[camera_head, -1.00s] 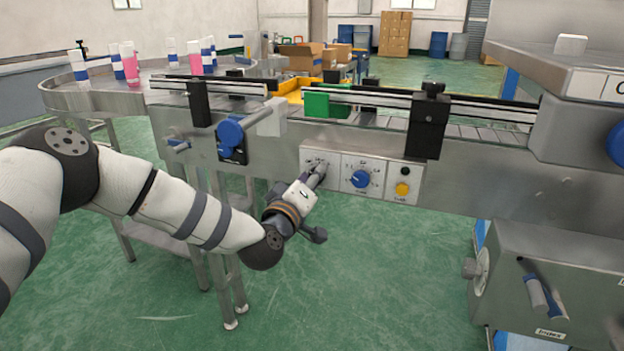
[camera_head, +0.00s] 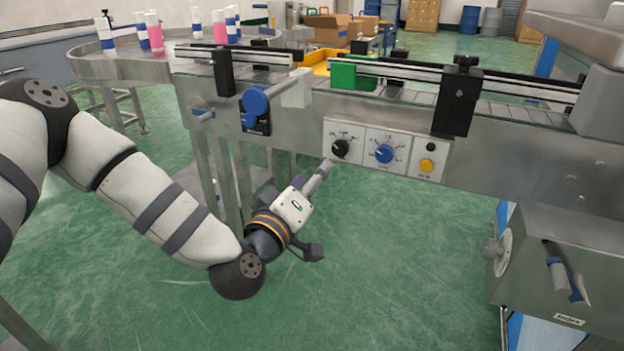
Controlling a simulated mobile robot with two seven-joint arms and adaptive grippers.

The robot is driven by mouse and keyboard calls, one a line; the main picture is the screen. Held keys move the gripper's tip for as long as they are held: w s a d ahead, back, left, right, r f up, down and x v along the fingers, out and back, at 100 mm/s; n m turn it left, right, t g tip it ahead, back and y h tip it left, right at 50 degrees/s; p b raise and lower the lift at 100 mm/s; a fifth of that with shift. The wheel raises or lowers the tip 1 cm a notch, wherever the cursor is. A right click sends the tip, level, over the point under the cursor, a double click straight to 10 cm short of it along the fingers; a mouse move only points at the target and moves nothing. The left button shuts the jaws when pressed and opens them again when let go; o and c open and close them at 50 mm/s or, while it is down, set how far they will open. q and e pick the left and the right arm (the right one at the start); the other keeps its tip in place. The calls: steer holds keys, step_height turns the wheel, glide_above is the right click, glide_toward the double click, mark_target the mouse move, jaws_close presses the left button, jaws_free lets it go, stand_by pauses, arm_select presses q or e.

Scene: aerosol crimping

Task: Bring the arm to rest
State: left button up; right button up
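My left arm comes in from the left, bent at the elbow, over the green floor. My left gripper (camera_head: 322,172) points up and right, its tip just below the control panel (camera_head: 388,147) on the conveyor. In the picture a small gap shows between the tip and the black knob (camera_head: 341,148), which is in plain sight. Nothing shows held at the tip. A dark part of the hand juts out lower right. My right arm and gripper are not in view.
The steel conveyor (camera_head: 290,128) runs across above the gripper. The panel also has a blue knob (camera_head: 384,153) and a yellow button (camera_head: 427,165). A handwheel box (camera_head: 560,250) stands at right. Pink and white cans (camera_head: 154,33) stand at left. Floor below the gripper is clear.

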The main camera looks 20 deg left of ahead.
arm_select(q)
steer(key=shift+s, duration=0.25)
steer(key=s+d+f+m+g+h+p, duration=0.2)
steer(key=s+d+f+m+g+h, duration=0.3)
steer(key=s+f, duration=0.65)
steer(key=s+d+f+m+g+y+p, duration=0.1)
steer(key=s+f+g+y, duration=0.1)
steer(key=s+f+g, duration=0.7)
steer(key=s+a+f+m+g+y+p, duration=0.1)
steer(key=s+a+g, duration=0.2)
steer(key=s, duration=1.1)
steer(key=s+a+f+m+g+y+p, duration=0.1)
steer(key=s+a, duration=0.4)
steer(key=s, duration=0.9)
steer(key=f+m+g+y, duration=0.1)
steer(key=g, duration=0.1)
steer(key=shift+a+f+g+y, duration=0.15)
steer(key=shift+g+y, duration=0.15)
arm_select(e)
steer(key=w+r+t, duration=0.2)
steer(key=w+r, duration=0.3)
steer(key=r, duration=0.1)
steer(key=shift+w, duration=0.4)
